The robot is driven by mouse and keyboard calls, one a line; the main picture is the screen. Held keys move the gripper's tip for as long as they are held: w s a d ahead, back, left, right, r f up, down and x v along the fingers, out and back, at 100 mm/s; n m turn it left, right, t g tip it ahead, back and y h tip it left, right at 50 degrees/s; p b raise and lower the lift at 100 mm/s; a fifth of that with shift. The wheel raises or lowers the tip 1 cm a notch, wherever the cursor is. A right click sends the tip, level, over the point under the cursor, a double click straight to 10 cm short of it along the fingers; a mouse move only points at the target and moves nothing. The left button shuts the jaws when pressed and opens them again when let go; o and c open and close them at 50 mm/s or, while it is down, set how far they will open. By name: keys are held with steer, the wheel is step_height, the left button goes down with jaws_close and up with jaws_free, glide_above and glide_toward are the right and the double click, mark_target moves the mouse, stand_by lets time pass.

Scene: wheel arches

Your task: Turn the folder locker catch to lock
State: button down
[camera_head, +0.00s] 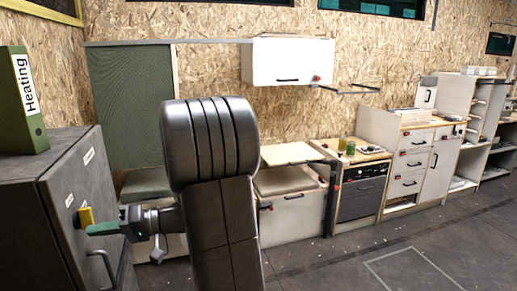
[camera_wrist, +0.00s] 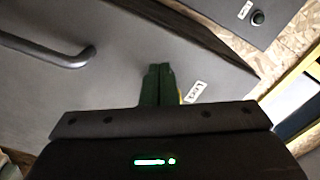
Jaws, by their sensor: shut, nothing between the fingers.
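The grey folder locker (camera_head: 95,190) stands at the left, with a green folder marked "Heating" (camera_head: 25,100) on top. Its yellow catch (camera_head: 86,216) is on the door, beside a small white label. My gripper (camera_head: 92,229) has its green fingers shut with nothing between them. The fingertips are right at the catch, just below it in the head view; I cannot tell whether they touch it. In the wrist view the shut fingers (camera_wrist: 158,68) hide most of the catch, leaving a yellow sliver (camera_wrist: 181,97) beside the label (camera_wrist: 195,92). The catch's exact angle is unclear.
A bar handle (camera_head: 107,265) sits on the locker door below the catch; it shows at upper left in the wrist view (camera_wrist: 50,50). A dark knob (camera_wrist: 258,17) is on another panel. Kitchen cabinets (camera_head: 290,215) line the back wall. Open floor lies at the right.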

steer(key=shift+f, duration=0.1)
steer(key=shift+s+d+f+b, duration=0.1)
steer(key=shift+s+f+b, duration=0.15)
steer(key=shift+b, duration=0.35)
steer(key=b+v, duration=0.1)
steer(key=v, duration=0.5)
steer(key=shift+r, duration=0.15)
steer(key=shift+s+d, duration=0.1)
steer(key=shift+s, duration=0.1)
